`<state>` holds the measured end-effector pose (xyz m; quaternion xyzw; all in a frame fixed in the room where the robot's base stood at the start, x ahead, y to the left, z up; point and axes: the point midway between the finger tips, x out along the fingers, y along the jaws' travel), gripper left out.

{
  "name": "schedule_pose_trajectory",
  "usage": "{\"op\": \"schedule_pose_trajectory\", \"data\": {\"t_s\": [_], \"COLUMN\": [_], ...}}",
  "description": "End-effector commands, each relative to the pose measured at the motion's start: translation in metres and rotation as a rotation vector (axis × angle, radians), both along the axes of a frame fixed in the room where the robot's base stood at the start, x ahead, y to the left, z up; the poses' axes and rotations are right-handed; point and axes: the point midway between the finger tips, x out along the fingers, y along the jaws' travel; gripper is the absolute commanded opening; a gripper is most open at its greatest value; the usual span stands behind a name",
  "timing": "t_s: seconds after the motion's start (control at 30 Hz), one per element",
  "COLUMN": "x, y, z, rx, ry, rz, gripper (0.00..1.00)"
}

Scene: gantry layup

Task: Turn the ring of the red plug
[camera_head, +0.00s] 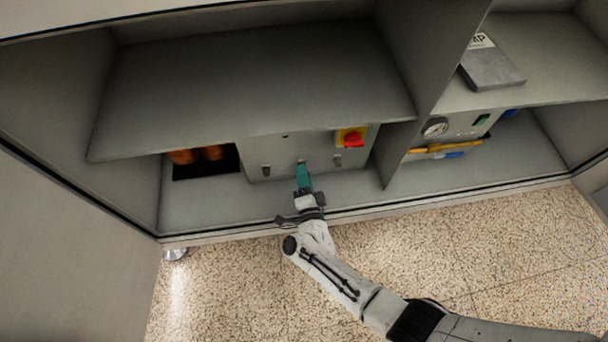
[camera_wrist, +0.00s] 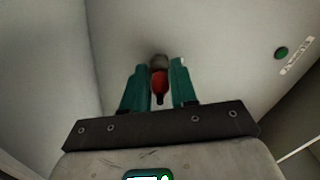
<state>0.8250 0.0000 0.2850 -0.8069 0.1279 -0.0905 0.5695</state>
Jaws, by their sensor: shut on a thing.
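In the wrist view the red plug (camera_wrist: 159,86) points toward me from a grey panel, with a dull grey-brown ring (camera_wrist: 159,62) at its far end by the panel. My gripper (camera_wrist: 159,67) has its two teal fingers on either side of the plug, shut on it, with the fingertips about level with the ring. In the head view my gripper (camera_head: 302,167) reaches up to the lower front of a grey box (camera_head: 270,165) inside the cabinet. There the plug is hidden behind the teal fingers.
A red-and-yellow rotary switch (camera_head: 351,138) sits right of my gripper on the box. A shelf (camera_head: 250,90) hangs close above, and a divider (camera_head: 425,65) stands to the right. A gauge (camera_head: 435,127) is in the right bay. The speckled floor (camera_head: 225,290) in front is clear.

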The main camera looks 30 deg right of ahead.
Motion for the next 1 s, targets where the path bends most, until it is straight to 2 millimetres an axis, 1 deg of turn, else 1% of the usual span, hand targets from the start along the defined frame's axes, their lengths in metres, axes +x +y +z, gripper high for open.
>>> {"op": "schedule_pose_trajectory", "data": {"t_s": [0.3, 0.6, 0.8, 1.0], "x": [-0.0001, 0.0002, -0.0001, -0.0006], "y": [0.0013, 0.0014, 0.001, 0.0005], "z": [-0.0002, -0.0002, -0.0008, -0.0017], "rx": [-0.286, -0.532, -0.652, -0.726], "ry": [0.096, 0.174, 0.214, 0.239], "rz": [0.004, 0.005, 0.004, 0.004], "gripper": [0.0, 0.0, 0.0, 0.0]}}
